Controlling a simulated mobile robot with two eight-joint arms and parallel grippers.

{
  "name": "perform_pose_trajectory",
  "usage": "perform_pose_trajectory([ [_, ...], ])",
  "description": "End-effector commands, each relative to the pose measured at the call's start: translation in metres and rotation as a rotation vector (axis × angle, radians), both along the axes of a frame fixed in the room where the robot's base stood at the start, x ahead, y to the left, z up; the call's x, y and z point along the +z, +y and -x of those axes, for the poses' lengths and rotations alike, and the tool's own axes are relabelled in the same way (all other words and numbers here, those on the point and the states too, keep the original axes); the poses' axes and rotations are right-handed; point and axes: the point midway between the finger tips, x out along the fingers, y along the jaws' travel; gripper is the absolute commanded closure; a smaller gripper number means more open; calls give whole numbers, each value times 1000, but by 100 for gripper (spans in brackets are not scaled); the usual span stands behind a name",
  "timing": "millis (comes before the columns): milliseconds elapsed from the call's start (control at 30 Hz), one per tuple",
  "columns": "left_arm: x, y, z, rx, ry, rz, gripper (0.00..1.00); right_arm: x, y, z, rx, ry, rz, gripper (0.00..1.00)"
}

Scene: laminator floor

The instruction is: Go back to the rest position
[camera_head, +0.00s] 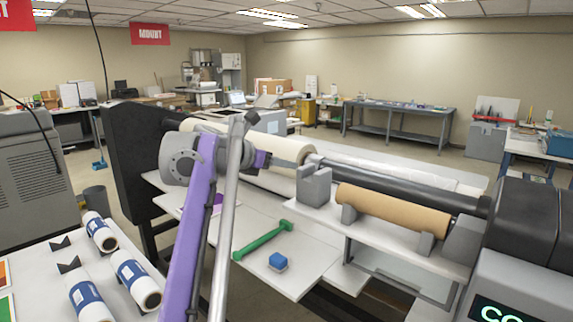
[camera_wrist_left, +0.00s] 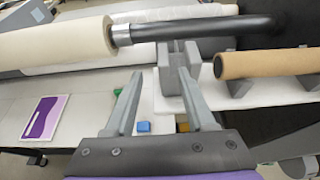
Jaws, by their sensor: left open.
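My left gripper (camera_head: 292,160) reaches over the laminator from my purple left arm, close to the grey upright bracket (camera_head: 314,186). In the left wrist view its two grey fingers (camera_wrist_left: 153,75) are spread with nothing between them. A cream roll (camera_head: 258,149) lies behind it, partly hidden by my arm. The roll's dark shaft (camera_wrist_left: 205,28) passes beyond the fingertips. My right gripper is not in view.
A brown roll (camera_head: 393,210) rests on grey supports to the right. A green tool (camera_head: 263,240) and a blue block (camera_head: 278,261) lie on the white table. A purple card (camera_wrist_left: 45,117) lies at left. White rolls (camera_head: 130,270) lie at lower left.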

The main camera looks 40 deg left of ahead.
Motion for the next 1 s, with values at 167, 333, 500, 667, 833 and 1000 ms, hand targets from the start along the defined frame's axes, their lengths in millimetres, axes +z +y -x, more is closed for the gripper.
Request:
perform_pose_trajectory([
  [167,0,0,0,0,0,0,45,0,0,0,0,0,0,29],
  [333,0,0,0,0,0,0,45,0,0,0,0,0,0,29],
  [500,-1,-2,0,-7,2,-9,45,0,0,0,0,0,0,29],
  [667,-31,-42,4,-143,52,-191,45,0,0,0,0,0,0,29],
  [833,-112,-127,34,-509,135,-652,45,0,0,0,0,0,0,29],
  [1000,-206,-200,93,-946,154,-1149,45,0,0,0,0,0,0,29],
])
